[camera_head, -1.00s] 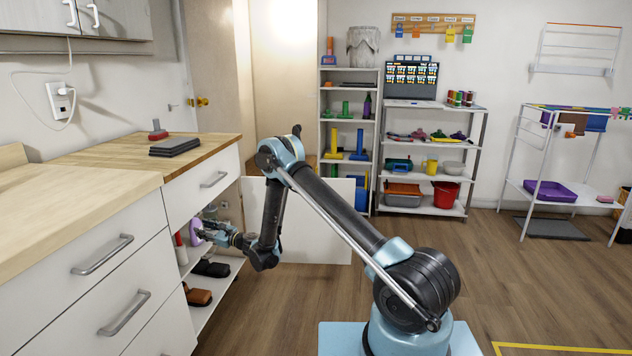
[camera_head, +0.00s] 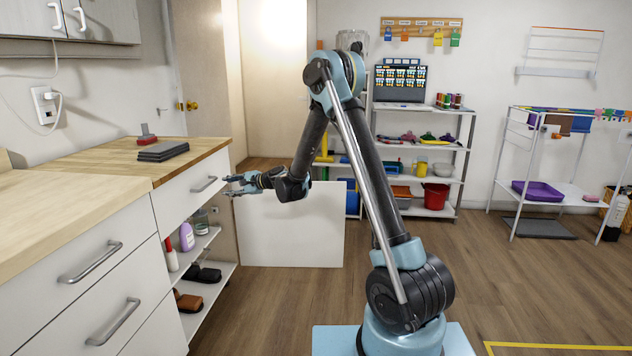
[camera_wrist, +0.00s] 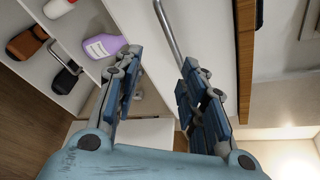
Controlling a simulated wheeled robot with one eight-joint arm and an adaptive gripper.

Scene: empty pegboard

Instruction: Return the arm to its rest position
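My gripper (camera_head: 232,184) is in front of the cabinet's top drawer (camera_head: 190,195), near its handle, in the head view. My arm rises from its base, bends high at the elbow and reaches down to the left. In the wrist view, the two blue-padded fingers of my gripper (camera_wrist: 158,82) are spread apart with nothing between them. The drawer handle (camera_wrist: 170,40) appears beyond the fingers; I cannot tell whether they touch it. A purple bottle (camera_head: 187,236) stands on the upper shelf of the open cabinet, apart from my gripper, and also shows in the wrist view (camera_wrist: 103,46).
The white cabinet door (camera_head: 290,225) stands open below and right of my gripper. Dark shoes (camera_head: 205,273) and brown shoes (camera_head: 189,301) lie on the lower shelf. The wooden countertop (camera_head: 110,160) holds a dark stack (camera_head: 163,152).

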